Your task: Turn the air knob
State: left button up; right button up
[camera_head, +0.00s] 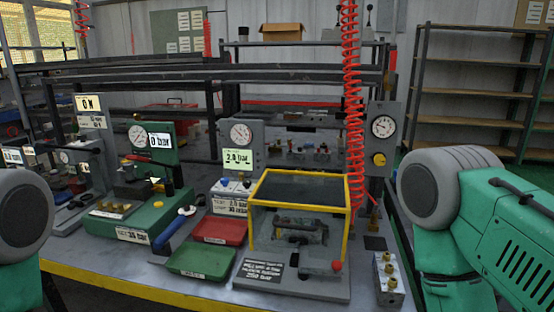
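A grey upright panel (382,140) stands at the back right of the workbench. It carries a round white gauge (383,126) with a yellow knob (379,159) below it; this looks like the air knob, but I cannot read a label on it. Nothing touches the knob. My green and grey arm links show at the left and right edges. Neither gripper is in view.
A red coiled hose (351,100) hangs in front of the panel's left side. A yellow-framed clear box (300,215) stands mid-bench. A green test unit (138,215), a red tray (219,230) and a green tray (201,262) lie left. A metal block (388,280) sits front right.

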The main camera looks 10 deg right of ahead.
aim_at(247, 182)
jog(key=i+j, duration=0.2)
jog(key=j, duration=0.15)
jog(key=i+j, duration=0.2)
jog(key=j, duration=0.15)
jog(key=i+j+z, duration=0.1)
jog(key=j, duration=0.25)
jog(key=i, duration=0.1)
